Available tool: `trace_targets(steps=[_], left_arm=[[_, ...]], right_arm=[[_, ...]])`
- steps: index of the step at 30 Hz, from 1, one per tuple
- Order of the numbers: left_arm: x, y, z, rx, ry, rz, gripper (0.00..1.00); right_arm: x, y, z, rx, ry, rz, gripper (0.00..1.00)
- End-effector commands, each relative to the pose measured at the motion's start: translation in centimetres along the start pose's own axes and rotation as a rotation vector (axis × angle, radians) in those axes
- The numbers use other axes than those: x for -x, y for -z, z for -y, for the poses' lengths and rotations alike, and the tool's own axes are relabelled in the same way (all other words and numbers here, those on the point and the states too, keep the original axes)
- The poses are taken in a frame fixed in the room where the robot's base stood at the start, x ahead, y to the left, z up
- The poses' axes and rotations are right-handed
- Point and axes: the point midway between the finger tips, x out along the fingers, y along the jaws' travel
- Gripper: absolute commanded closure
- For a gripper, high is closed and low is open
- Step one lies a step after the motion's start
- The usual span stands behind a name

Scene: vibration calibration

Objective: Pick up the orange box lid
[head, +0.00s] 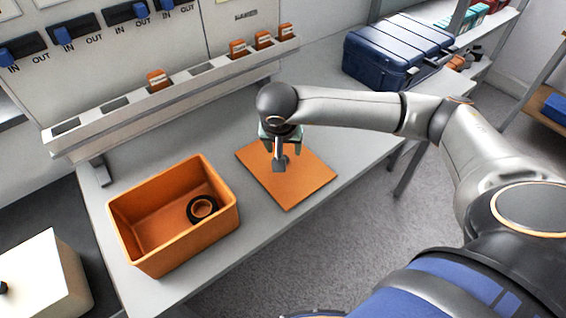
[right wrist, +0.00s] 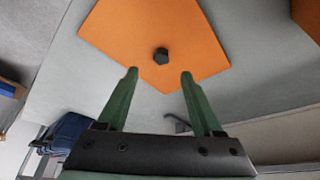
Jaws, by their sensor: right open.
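The orange box lid (head: 300,188) lies flat on the grey table, to the right of the open orange box (head: 222,233). In the right wrist view the lid (right wrist: 130,35) shows a small dark knob (right wrist: 161,56) near its middle. My right gripper (head: 281,148) is over the lid, pointing down. In the right wrist view its two green fingers (right wrist: 159,73) are apart with nothing between them, and the knob appears just beyond the fingertips. In the head view the gripper partly covers the lid. My left gripper is not in view.
A black ring-shaped part (head: 202,208) lies inside the orange box. A panel with a slotted rack (head: 130,118) holding several orange pieces stands along the back. A dark blue case (head: 398,50) sits at the table's far right. A white box (head: 42,275) is at lower left.

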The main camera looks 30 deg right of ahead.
Motion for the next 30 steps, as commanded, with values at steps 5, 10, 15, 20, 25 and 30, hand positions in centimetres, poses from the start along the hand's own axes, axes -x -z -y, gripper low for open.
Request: trace_targets(steps=[5, 10, 15, 20, 25, 30], left_arm=[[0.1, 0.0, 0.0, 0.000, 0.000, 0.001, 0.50], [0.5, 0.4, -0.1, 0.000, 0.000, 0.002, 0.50], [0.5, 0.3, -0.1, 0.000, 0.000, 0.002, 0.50], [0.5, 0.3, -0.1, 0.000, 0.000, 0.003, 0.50], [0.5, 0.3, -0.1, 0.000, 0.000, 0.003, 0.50], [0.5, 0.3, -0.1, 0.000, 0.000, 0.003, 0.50]], right_arm=[[-1.3, -0.1, 0.0, -0.001, 0.000, 0.001, 0.32], [-3.7, -0.3, 0.1, 0.000, -0.001, 0.005, 0.32], [-5.8, -0.3, 0.1, -0.002, 0.000, 0.003, 0.32], [-6.1, -0.3, 0.1, 0.000, 0.003, 0.002, 0.32], [-6.0, -0.3, 0.1, -0.001, 0.003, 0.002, 0.39], [-6.0, -0.3, 0.1, -0.001, 0.003, 0.002, 0.58]])
